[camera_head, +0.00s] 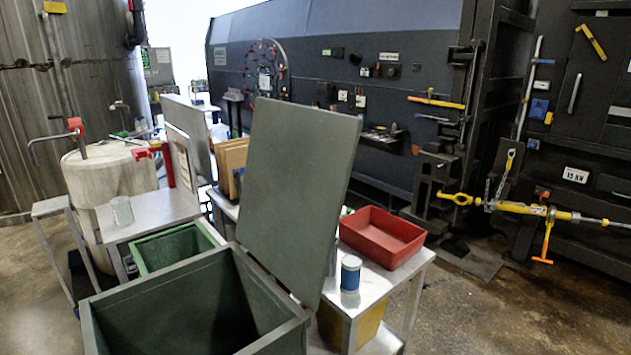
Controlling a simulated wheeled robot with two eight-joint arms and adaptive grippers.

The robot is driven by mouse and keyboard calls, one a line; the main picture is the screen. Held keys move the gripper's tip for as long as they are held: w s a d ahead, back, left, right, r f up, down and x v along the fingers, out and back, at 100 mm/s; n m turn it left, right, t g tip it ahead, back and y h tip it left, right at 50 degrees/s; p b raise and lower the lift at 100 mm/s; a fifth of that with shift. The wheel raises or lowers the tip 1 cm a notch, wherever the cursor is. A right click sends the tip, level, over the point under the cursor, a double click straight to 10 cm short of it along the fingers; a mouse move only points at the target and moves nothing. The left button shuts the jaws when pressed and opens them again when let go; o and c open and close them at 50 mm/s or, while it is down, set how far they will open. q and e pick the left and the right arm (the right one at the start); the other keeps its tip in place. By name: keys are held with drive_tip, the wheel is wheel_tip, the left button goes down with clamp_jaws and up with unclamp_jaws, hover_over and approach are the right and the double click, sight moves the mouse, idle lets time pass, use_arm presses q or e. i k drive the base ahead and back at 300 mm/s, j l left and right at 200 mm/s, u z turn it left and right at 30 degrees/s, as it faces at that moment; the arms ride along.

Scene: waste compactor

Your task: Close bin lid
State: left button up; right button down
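A large green-grey bin (190,310) stands close in front of me at the bottom of the view. Its inside is visible and looks empty as far as I can see. Its flat green-grey lid (292,185) stands up, tilted a little to the right, along the bin's right far side. The lid is open. Neither of my grippers shows in the head view.
A smaller green bin (175,248) stands behind the large one. To the right, a metal table (385,290) holds a red tray (382,237) and a blue can (350,274). A small table (150,217) with a glass (121,211) stands at left.

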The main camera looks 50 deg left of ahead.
sight(300, 159)
drive_tip(key=i+u, duration=0.1)
drive_tip(key=i, duration=1.1)
drive_tip(key=i+u, duration=0.1)
drive_tip(key=i, duration=1.1)
drive_tip(key=i+u, duration=0.15)
drive_tip(key=u, duration=0.3)
drive_tip(key=i+l+u, duration=0.1)
drive_tip(key=u, duration=0.4)
drive_tip(key=i+l+u, duration=0.15)
drive_tip(key=u, duration=0.3)
drive_tip(key=i+l+u, duration=0.1)
drive_tip(key=u, duration=0.35)
drive_tip(key=l+u, duration=0.1)
drive_tip(key=u, duration=1.85)
drive_tip(key=i+u, duration=0.15)
drive_tip(key=i, duration=0.15)
drive_tip(key=i+j, duration=0.05)
